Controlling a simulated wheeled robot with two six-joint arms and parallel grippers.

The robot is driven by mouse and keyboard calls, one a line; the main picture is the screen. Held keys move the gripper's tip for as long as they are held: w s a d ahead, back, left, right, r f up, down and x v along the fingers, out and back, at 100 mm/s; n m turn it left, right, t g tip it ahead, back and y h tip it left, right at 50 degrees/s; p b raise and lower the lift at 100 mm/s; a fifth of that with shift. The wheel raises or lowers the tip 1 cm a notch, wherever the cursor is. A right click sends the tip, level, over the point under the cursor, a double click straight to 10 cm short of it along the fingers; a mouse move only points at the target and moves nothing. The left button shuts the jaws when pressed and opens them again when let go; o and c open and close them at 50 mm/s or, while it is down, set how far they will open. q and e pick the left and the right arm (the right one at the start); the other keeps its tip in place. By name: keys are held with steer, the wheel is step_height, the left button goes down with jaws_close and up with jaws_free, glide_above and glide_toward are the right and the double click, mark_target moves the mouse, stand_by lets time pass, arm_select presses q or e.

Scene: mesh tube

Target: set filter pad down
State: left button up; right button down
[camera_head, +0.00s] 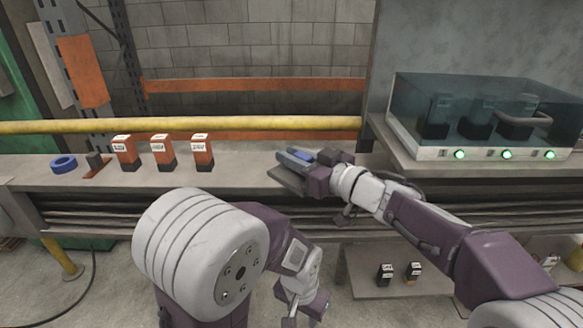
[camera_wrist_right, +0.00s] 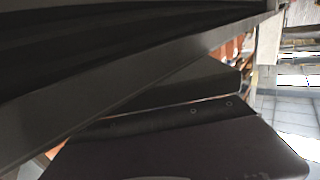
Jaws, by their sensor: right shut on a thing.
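The filter pad appears to be the dark grey flat slab (camera_head: 286,178) at the middle of the bench in the head view. My right gripper (camera_head: 294,159) is shut on it, and the hand covers much of it. I cannot tell whether the slab touches the bench top. In the right wrist view a dark slab (camera_wrist_right: 120,75) fills the upper left, close to the camera, with a dark gripper part below it. My left gripper (camera_head: 303,308) hangs low in front of the bench, away from the pad; its jaws are not clear.
Several orange-and-black boxes, one of them (camera_head: 161,150), stand in a row on the bench (camera_head: 225,178). A blue ring (camera_head: 63,164) lies at the left. A glass-covered case (camera_head: 480,115) with green lights stands at the right. Bench space left of my right gripper is clear.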

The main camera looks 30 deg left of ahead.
steer(key=shift+r, duration=0.1)
steer(key=c, duration=1.3)
jaws_free()
steer(key=p+v, duration=0.3)
steer(key=v, duration=0.3)
steer(key=shift+d+r, duration=0.2)
steer(key=shift+d, duration=0.2)
steer(key=shift+s+d+f, duration=0.15)
steer(key=shift+s+d, duration=0.05)
steer(key=shift+d, duration=0.15)
